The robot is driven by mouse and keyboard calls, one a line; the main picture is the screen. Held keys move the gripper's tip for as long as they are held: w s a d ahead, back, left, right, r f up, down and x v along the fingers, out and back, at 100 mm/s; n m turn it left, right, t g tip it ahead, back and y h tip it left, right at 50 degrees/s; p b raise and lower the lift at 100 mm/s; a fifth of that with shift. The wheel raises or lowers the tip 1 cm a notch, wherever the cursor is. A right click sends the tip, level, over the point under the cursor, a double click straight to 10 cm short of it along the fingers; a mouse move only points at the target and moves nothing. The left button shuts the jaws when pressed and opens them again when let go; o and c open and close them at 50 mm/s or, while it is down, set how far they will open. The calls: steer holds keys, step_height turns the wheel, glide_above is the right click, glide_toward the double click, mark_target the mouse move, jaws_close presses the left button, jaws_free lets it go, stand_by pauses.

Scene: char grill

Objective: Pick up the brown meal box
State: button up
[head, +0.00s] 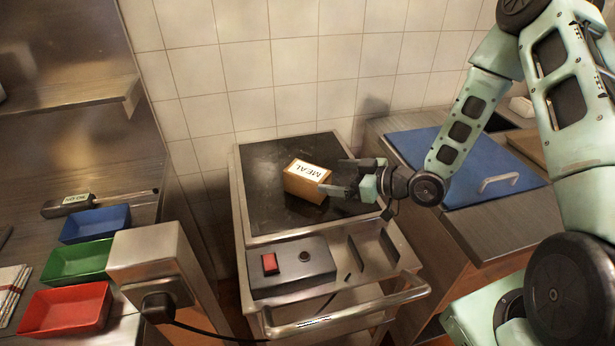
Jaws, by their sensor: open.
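The brown meal box (305,186) stands on the dark flat top of the grill (265,160). It has a white label reading MEAL on its upper face. My gripper (343,178) comes in from the right with its fingers pointing left, at the right end of the box. The fingers are apart. One finger is toward the back of the box and the other is by its front right corner. I cannot tell whether either finger touches the box.
The grill's front has a panel with a red switch (269,263) and a metal handle rail (345,307). A blue board (465,165) lies on the right counter. Blue (95,224), green (78,262) and red (65,309) trays sit at left. A tiled wall stands behind.

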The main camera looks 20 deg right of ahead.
mark_target(307, 171)
steer(key=p+x, duration=0.1)
steer(key=x, duration=0.3)
steer(key=p+x, duration=0.2)
steer(key=x, duration=0.2)
steer(key=shift+w+r+p, duration=0.15)
steer(key=shift+p, duration=0.2)
steer(key=shift+w+a+f, duration=0.25)
steer(key=shift+w+a, duration=0.1)
steer(key=shift+w, duration=0.05)
steer(key=c, duration=1.3)
steer(key=shift+c, duration=0.3)
steer(key=shift+r, duration=0.15)
